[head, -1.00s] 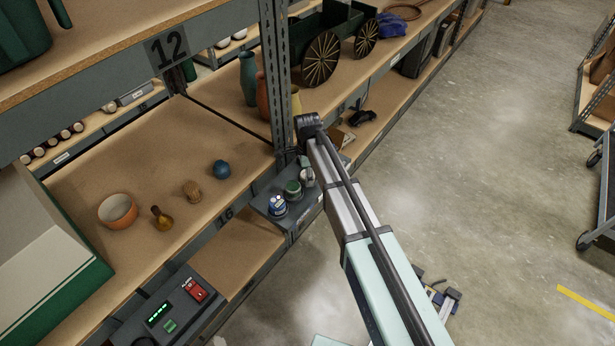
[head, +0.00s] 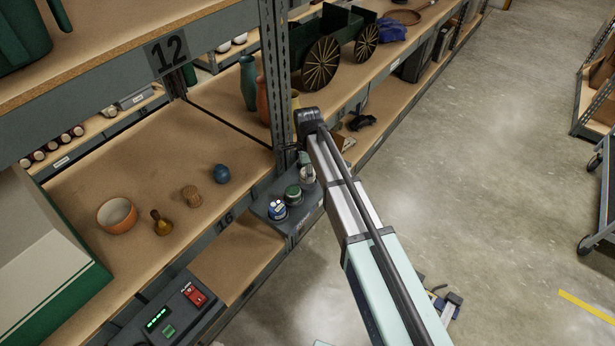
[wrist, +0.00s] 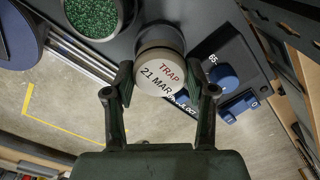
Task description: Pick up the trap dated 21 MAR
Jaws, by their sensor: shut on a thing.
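The trap (wrist: 161,72) is a short round tub with a pale lid that reads TRAP 21 MAR in the wrist view. My gripper (wrist: 163,88) has one finger on each side of it and is shut on it. In the head view, a pale round tub (head: 308,176) stands out at the end of my arm, on or just above a small grey shelf (head: 263,208); I cannot tell whether it is lifted. My fingers are mostly hidden there by the arm.
A jar of green granules (wrist: 90,14) and a blue-and-black device (wrist: 228,75) flank the trap. A rack upright (head: 275,80) stands close to my arm.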

